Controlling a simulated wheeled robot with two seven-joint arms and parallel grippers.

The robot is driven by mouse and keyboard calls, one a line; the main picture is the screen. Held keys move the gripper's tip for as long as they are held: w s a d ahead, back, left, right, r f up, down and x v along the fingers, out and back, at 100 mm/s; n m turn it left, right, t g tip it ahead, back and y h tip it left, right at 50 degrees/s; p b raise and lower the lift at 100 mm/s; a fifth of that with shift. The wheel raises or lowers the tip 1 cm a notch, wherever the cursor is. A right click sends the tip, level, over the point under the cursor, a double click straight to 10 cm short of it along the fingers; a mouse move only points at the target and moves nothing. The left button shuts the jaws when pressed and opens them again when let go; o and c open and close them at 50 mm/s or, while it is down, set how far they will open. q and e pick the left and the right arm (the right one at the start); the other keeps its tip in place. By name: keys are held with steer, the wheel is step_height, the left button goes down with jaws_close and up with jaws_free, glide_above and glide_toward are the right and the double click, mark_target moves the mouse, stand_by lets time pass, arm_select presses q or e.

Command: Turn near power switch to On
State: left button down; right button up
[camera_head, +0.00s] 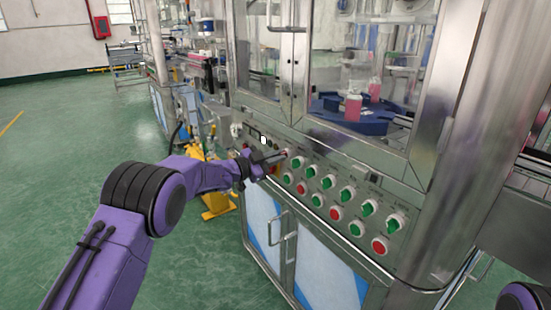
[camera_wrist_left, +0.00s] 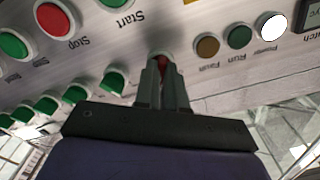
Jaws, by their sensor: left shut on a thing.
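The control panel (camera_head: 330,197) is on the front of the steel machine. My left gripper (camera_head: 282,156) reaches its left part, with its fingers at the panel face. In the left wrist view, my left gripper (camera_wrist_left: 163,72) is shut on a small red switch (camera_wrist_left: 163,59), taken to be the power switch. The fingers cover most of the switch, so I cannot tell which way it is turned. Beside it are the Fault lamp (camera_wrist_left: 207,46), Run lamp (camera_wrist_left: 239,37) and a bright white Power lamp (camera_wrist_left: 273,26). My right gripper is not in view.
Several green switches (camera_head: 347,194) and red buttons (camera_head: 379,246) fill the panel to the right. Below are cabinet doors with a metal handle (camera_head: 288,240). Above, behind glass, is a blue turntable (camera_head: 365,125) with a pink can (camera_head: 353,107). A yellow stand (camera_head: 216,203) stands left of the machine.

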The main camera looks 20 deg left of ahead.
arm_select(q)
steer(key=c, duration=1.2)
jaws_free()
steer(key=shift+a, duration=0.1)
steer(key=v, duration=1)
steer(key=shift+s+a, duration=0.15)
steer(key=shift+s, duration=0.05)
